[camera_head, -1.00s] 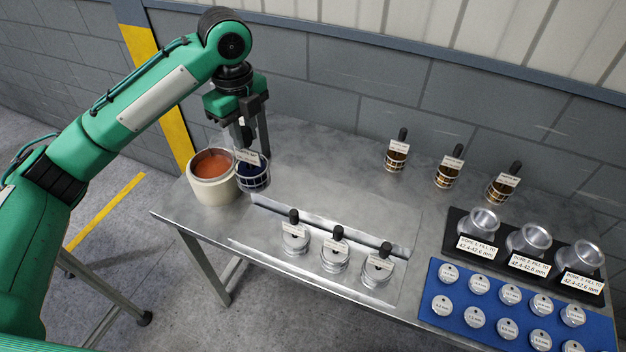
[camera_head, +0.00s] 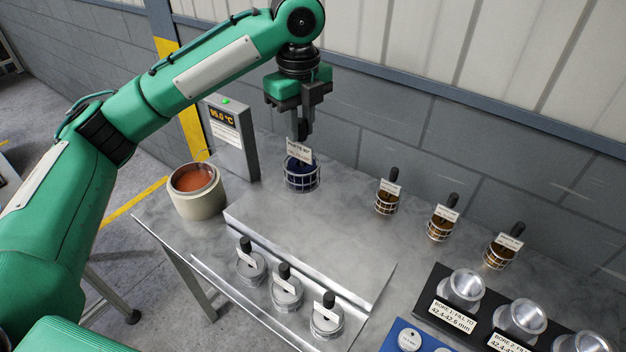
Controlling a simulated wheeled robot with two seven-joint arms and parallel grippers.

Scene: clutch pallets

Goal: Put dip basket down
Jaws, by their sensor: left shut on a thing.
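My left gripper (camera_head: 301,132) points down and is shut on the dark handle of a dip basket (camera_head: 302,178). The basket is a wire cage with blue contents and a white label. It is upright at the back of the steel table, left of the other baskets. I cannot tell whether its bottom touches the table. Three similar baskets with brown contents stand in a row to its right: one (camera_head: 387,203), a second (camera_head: 438,230) and a third (camera_head: 498,256). My right gripper is not in view.
A cream pot (camera_head: 198,203) with orange-red liquid stands at the table's left end, before a grey box (camera_head: 240,150) reading 95.0 °C. Lidded metal pieces (camera_head: 286,292) stand along the front. A black tray (camera_head: 445,283) with metal cups and a blue mat (camera_head: 398,330) are at right.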

